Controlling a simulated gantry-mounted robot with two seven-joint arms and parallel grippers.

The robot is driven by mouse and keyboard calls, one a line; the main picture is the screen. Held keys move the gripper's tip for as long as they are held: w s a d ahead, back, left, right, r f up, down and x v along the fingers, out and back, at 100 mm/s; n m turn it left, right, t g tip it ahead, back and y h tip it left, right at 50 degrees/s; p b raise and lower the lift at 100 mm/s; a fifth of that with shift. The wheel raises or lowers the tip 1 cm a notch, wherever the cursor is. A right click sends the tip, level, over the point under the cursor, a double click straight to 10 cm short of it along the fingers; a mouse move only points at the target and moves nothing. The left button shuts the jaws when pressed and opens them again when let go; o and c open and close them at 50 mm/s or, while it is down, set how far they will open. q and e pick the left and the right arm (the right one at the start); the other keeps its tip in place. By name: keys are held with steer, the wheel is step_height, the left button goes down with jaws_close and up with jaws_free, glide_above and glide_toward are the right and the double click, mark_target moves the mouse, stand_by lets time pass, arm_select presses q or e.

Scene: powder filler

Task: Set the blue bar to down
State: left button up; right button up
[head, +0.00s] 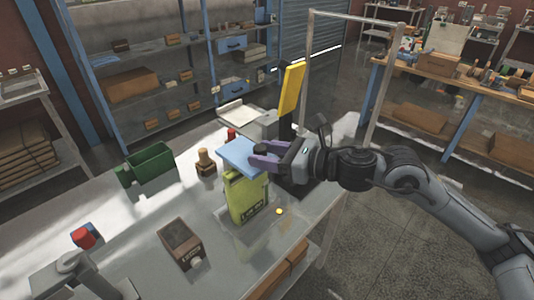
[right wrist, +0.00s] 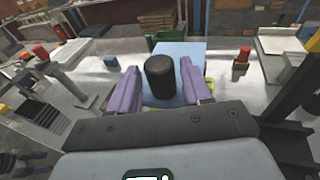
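The blue bar (head: 238,153) is a flat light-blue slab on top of a yellow-green powder filler (head: 247,200). It looks roughly level, with a slight tilt. In the right wrist view the blue bar (right wrist: 183,54) lies beyond a black upright cylinder (right wrist: 160,77). My right gripper (head: 262,157) is at the bar's right end. Its purple fingers (right wrist: 162,92) are open, one on each side of the cylinder, with gaps showing. Something dark with purple parts, probably my left gripper (right wrist: 32,160), shows at the lower left of the right wrist view; its opening is unclear.
A yellow upright bar (head: 291,88) on a dark stand rises just behind my right gripper. A green bin (head: 150,163), a wooden stamp-like piece (head: 206,162) and a dark box (head: 180,242) stand on the table. The table's front edge lies close to the filler.

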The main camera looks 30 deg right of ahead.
steer(key=shift+o, duration=0.6)
steer(key=shift+d, duration=0.1)
steer(key=b+v, duration=0.7)
steer(key=v, duration=0.3)
steer(key=shift+s+b, duration=0.3)
steer(key=shift+s, duration=0.05)
steer(key=shift+d, duration=0.1)
